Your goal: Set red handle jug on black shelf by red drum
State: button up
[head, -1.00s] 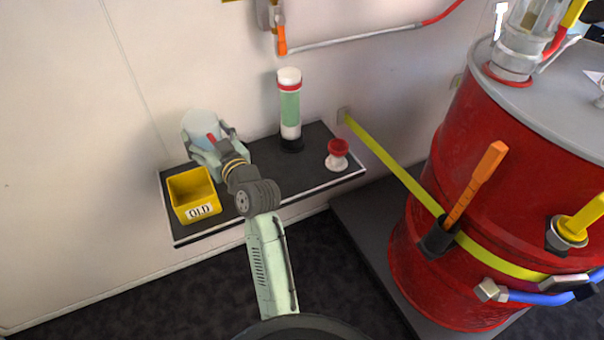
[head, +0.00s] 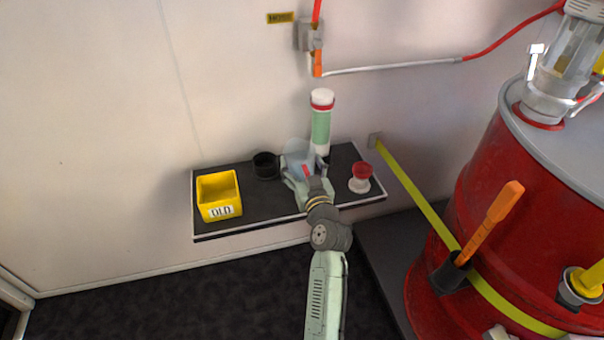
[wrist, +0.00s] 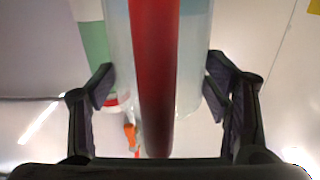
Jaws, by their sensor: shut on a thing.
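The jug (head: 297,161) is pale, translucent and bluish, with a red handle. My gripper (head: 306,187) is shut on it, at the black shelf (head: 262,205) on the wall, left of the red drum (head: 480,190). The jug looks upright; I cannot tell whether its base touches the shelf. In the wrist view the red handle (wrist: 155,75) runs down between the two dark fingers of my gripper (wrist: 160,90), with the clear jug body (wrist: 190,60) behind it. The jug's lower part is hidden by the gripper in the head view.
On the shelf are a yellow bin (head: 217,190) marked OLD, an empty black round holder (head: 265,165) and a red-topped white knob (head: 361,177). A green-and-white cylinder (head: 321,125) stands behind the jug. A yellow strap (head: 410,190) runs from wall to drum.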

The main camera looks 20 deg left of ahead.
aim_at(304, 178)
jog(key=shift+f, duration=1.65)
jog(key=shift+f, duration=0.15)
jog(key=o, duration=1.4)
jog(key=shift+s+d, duration=0.25)
jog(key=shift+s, duration=0.05)
jog(key=b+v, duration=0.4)
jog(key=v, duration=0.7)
jog(key=shift+s, duration=0.15)
